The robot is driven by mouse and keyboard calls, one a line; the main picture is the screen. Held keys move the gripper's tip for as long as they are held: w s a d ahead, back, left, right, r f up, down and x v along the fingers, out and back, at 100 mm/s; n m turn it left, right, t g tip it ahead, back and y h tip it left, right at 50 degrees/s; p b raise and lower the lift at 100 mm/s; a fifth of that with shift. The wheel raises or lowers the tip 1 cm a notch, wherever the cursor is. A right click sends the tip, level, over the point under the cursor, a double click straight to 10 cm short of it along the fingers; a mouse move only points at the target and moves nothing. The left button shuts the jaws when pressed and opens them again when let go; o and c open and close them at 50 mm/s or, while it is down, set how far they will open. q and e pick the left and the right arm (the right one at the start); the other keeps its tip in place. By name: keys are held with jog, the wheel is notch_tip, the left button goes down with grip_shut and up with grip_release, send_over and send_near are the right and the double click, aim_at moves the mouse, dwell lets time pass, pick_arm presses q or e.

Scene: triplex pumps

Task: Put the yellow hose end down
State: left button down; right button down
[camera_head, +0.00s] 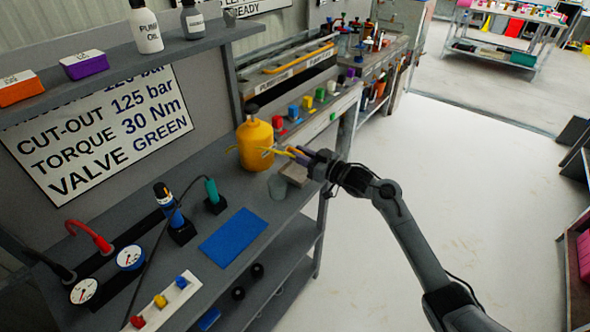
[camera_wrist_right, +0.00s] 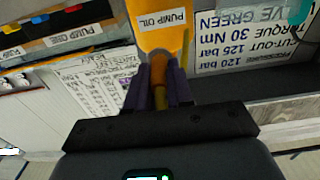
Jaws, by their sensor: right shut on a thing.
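My right gripper (camera_head: 300,154) is at the right edge of the near workbench, in front of a yellow pump oil container (camera_head: 255,145). Its purple-grey fingers are shut on the yellow hose end (camera_head: 284,152), a thin yellow piece held above the bench top. In the right wrist view the hose end (camera_wrist_right: 160,97) lies between the two fingers (camera_wrist_right: 160,85). The labelled yellow container (camera_wrist_right: 160,18) is straight beyond it. The frames do not show clearly whether the hose end touches the container. My left gripper is out of view.
A grey cup (camera_head: 278,187) and a small grey-beige block (camera_head: 295,173) stand below the gripper. A blue mat (camera_head: 233,236) lies flat and empty on the bench. Blue (camera_head: 170,210) and teal (camera_head: 212,195) tools stand upright in black holders. Gauges (camera_head: 130,257) are further left.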

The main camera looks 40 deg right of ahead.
jog(key=shift+w+f+b, duration=0.2)
jog(key=shift+w+f, duration=0.2)
jog(key=shift+w, duration=0.25)
jog(key=shift+w+f+b, duration=0.2)
jog(key=shift+w+f, duration=0.2)
jog(key=shift+w, duration=0.25)
jog(key=shift+f+b, duration=0.9)
jog(key=shift+f, duration=1.05)
jog(key=shift+f, duration=0.35)
jog(key=c, duration=1)
grip_release()
